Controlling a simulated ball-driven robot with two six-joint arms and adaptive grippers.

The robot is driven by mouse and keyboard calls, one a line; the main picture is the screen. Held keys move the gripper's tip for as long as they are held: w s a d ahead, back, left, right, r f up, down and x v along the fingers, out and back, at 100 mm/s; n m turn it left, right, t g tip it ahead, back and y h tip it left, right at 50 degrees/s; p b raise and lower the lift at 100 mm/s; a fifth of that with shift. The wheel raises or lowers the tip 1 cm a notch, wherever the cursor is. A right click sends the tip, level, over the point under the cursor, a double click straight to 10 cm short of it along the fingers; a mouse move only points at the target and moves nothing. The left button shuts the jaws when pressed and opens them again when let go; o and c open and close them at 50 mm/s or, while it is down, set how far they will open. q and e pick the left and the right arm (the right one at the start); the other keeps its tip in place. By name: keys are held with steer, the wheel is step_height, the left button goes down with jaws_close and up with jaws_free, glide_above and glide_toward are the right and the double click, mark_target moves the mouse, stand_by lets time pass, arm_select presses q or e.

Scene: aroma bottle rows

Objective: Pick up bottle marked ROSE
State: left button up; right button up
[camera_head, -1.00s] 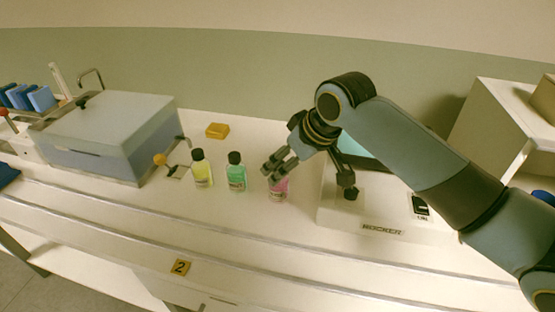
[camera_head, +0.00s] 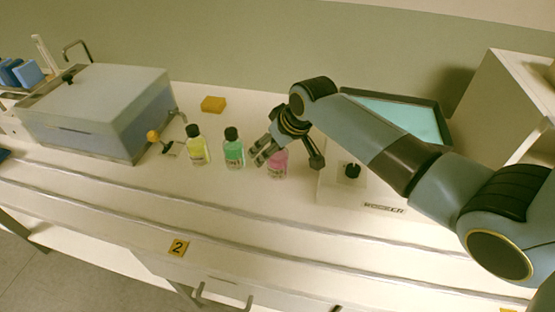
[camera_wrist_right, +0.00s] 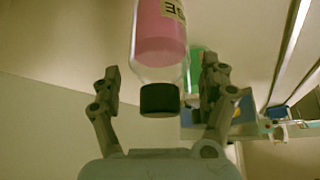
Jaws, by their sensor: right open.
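The pink bottle (camera_head: 278,164) stands on the bench at the right end of a row of three. In the right wrist view the pink bottle (camera_wrist_right: 160,45) shows its black cap and a label edge ending in "SE". My right gripper (camera_head: 288,158) is open over it, and the gripper partly hides its top. In the right wrist view the fingers of the gripper (camera_wrist_right: 160,88) stand apart on either side of the cap, not closed on it. The green bottle (camera_head: 233,150) and the yellow bottle (camera_head: 197,148) stand to its left. My left gripper is not in view.
A rocker machine (camera_head: 345,195) with a teal tray (camera_head: 405,118) stands right of the pink bottle. A grey lidded bath (camera_head: 95,110) is at left. A yellow sponge (camera_head: 213,104) lies behind the bottles. The bench front is clear.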

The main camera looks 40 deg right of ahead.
steer(key=shift+w+f, duration=0.15)
steer(key=shift+f, duration=0.15)
steer(key=c, duration=1.5)
steer(key=shift+r, duration=0.1)
steer(key=shift+c, duration=0.2)
